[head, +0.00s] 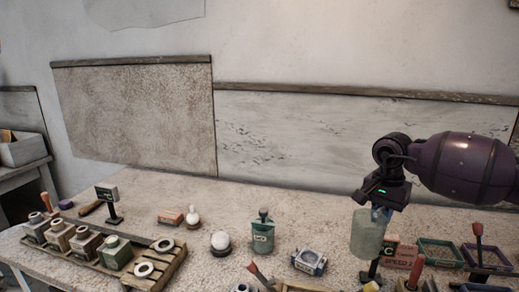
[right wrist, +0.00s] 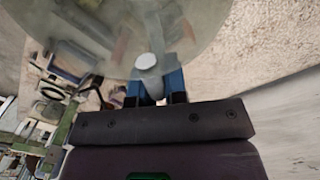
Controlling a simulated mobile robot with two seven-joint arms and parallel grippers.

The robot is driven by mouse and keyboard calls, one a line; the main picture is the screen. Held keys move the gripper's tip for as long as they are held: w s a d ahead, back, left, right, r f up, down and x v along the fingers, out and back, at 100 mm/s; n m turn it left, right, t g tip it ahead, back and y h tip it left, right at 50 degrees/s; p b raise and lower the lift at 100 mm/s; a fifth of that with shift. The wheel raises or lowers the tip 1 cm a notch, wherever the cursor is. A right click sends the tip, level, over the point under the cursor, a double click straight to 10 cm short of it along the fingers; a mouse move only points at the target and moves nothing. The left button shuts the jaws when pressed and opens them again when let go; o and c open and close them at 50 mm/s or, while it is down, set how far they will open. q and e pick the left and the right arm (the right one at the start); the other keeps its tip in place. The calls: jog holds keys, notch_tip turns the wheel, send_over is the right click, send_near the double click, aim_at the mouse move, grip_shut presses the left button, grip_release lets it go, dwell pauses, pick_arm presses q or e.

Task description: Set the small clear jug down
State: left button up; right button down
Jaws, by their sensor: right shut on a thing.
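The small clear jug (head: 367,236) is a pale greenish, see-through vessel at the right of the head view. It hangs below my right gripper (head: 381,210), above the right part of the table. In the right wrist view the jug (right wrist: 130,30) fills the top, and the blue fingers of my right gripper (right wrist: 152,88) are shut on a part at its side. Its base seems apart from the tabletop (head: 150,195), though the gap is hard to judge. My left gripper is not in view.
A wooden rack (head: 120,270) with several jars stands at the left. A green canister (head: 263,236), a white ball (head: 220,241) and a grey square dish (head: 309,262) stand mid-table. The table's back middle is clear.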

aim_at(365, 259)
jog(key=s+a+n, duration=0.1)
jog(key=s+a+f+n, duration=0.1)
jog(key=n, duration=0.1)
jog(key=s+a+n, duration=0.1)
jog(key=shift+s+a+f, duration=0.25)
jog(key=shift+s+f, duration=0.15)
jog(key=s+a+f+n, duration=0.2)
jog(key=s, duration=0.1)
jog(key=s+a+f+n, duration=0.1)
jog(key=n, duration=0.1)
jog(key=shift+s, duration=0.35)
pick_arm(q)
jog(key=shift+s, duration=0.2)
pick_arm(e)
jog(key=s+a+f+n, duration=0.1)
jog(key=s+f, duration=0.4)
jog(key=s, duration=0.1)
jog(key=shift+s+a+f, duration=0.2)
jog(key=shift+a, duration=0.05)
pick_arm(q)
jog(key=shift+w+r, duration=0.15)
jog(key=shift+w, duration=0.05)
